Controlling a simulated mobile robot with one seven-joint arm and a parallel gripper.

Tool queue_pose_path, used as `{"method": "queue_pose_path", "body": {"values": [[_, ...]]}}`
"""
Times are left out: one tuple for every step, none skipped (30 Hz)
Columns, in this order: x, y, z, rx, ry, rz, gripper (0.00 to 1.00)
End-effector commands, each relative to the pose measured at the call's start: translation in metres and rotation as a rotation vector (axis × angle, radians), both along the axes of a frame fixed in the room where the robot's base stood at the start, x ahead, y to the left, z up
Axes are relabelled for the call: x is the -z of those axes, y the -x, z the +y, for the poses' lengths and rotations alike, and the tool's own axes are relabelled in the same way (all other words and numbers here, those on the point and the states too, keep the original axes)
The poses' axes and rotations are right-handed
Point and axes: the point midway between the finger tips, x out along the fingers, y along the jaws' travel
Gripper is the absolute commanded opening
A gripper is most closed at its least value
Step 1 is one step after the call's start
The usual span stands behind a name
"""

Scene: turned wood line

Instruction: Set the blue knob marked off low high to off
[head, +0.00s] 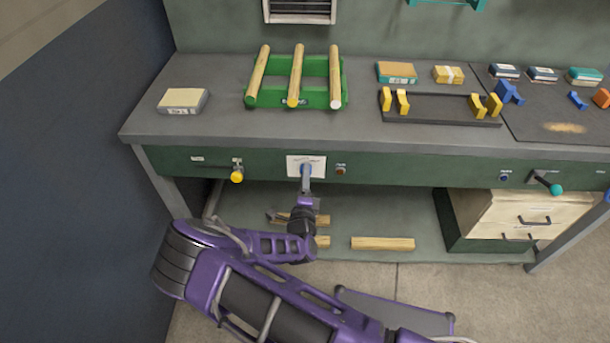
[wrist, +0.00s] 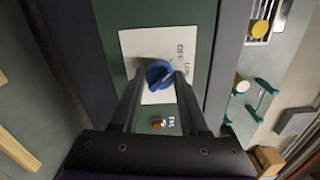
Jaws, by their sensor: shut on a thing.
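The blue knob (wrist: 159,73) sits on a white plate (wrist: 138,44) with printed labels, set in the green bench front. In the wrist view one label near the knob seems to read OFF; the others are partly cut off or too small to read. My gripper (wrist: 160,84) is shut on the knob, with one finger on each side of it. I cannot tell for sure which label the knob points to. In the head view my gripper (head: 306,180) reaches up to the plate (head: 318,164) and mostly hides the knob.
A small orange-brown button (head: 340,169) is just right of the plate. A yellow-knobbed lever (head: 237,176) is to the left, a teal-knobbed lever (head: 555,189) far right. The bench top (head: 220,124) overhangs above; wooden bars (head: 382,244) lie on the shelf below.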

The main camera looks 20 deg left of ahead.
Motion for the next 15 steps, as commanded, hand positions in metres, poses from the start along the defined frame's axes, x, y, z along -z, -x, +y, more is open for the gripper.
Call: {"method": "queue_pose_path", "body": {"values": [[0.0003,0.0004,-0.0006,0.001,0.015,-0.002,0.0],[0.0004,0.0004,-0.0005,0.001,0.024,-0.005,0.0],[0.0004,0.0004,-0.0005,0.001,0.031,-0.006,0.0],[0.0005,0.0004,-0.0004,0.001,0.036,-0.008,0.0],[0.0006,0.0004,-0.0004,0.001,0.041,-0.009,0.0],[0.0006,0.0004,-0.0004,0.001,0.046,-0.01,0.0],[0.0007,0.0004,-0.0004,0.001,0.049,-0.011,0.0],[0.0007,0.0004,-0.0004,0.001,0.052,-0.01,0.0],[0.0008,0.0004,-0.0004,0.001,0.054,-0.011,0.0],[0.0008,0.0004,-0.0004,0.001,0.055,-0.011,0.0],[0.0008,0.0004,-0.0005,0.001,0.056,-0.011,0.0],[0.0008,0.0004,-0.0005,0.001,0.057,-0.011,0.0],[0.0009,0.0004,-0.0005,0.001,0.057,-0.011,0.0],[0.0009,0.0004,-0.0005,0.001,0.057,-0.011,0.0],[0.0009,0.0004,-0.0005,0.001,0.057,-0.011,0.0]]}}
